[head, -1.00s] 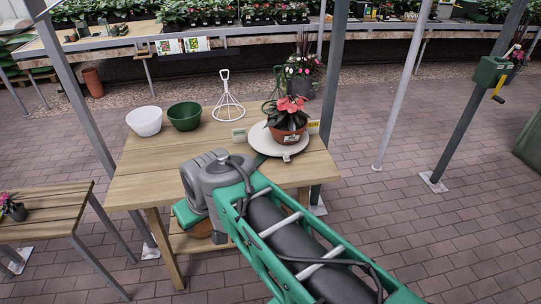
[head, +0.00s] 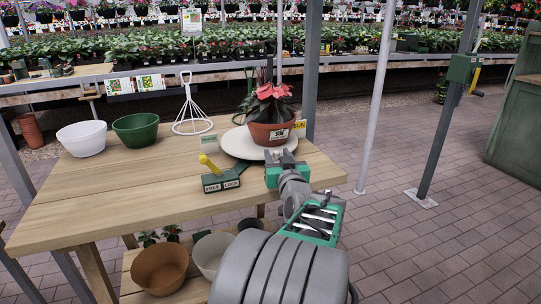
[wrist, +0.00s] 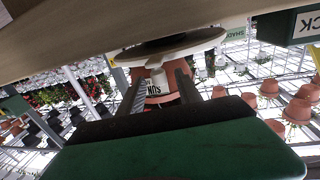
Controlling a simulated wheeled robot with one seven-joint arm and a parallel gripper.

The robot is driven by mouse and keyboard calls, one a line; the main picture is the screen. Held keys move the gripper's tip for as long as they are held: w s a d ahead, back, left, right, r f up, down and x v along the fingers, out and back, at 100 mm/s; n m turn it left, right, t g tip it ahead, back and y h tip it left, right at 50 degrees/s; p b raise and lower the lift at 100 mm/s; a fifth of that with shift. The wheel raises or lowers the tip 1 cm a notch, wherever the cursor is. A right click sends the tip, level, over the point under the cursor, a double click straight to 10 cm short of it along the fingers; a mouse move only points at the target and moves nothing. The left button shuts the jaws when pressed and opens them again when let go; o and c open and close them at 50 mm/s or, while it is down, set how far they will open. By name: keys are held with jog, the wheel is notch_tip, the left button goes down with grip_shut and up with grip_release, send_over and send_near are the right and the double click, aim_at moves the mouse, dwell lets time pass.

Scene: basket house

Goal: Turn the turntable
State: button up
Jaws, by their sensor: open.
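The turntable (head: 240,145) is a pale round disc on the wooden table, with a terracotta pot (head: 270,133) labelled SUN and holding a red-leaved plant on it. My gripper (head: 286,158) is at the disc's front edge. In the upside-down wrist view, the disc (wrist: 172,46) shows above the pot, and a short pale peg (wrist: 157,76) stands at its rim. My open fingers (wrist: 160,75) lie on either side of the peg; I cannot tell whether they touch it. A box (head: 221,182) marked FREE and LOCK, with a yellow lever (head: 209,162), stands left of my gripper.
A white bowl (head: 82,138), a green bowl (head: 136,130) and a white wire stand (head: 193,112) stand at the table's back left. Signs stand beside the turntable, including a yellow SUN sign (head: 299,128). Pots sit on the lower shelf. Posts rise behind and right.

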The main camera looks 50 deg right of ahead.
jog(key=x, duration=0.4)
jog(key=shift+w+d, duration=0.25)
jog(key=shift+d, duration=0.05)
jog(key=shift+c, duration=0.3)
grip_shut()
jog(key=shift+a, duration=0.1)
dwell(0.7)
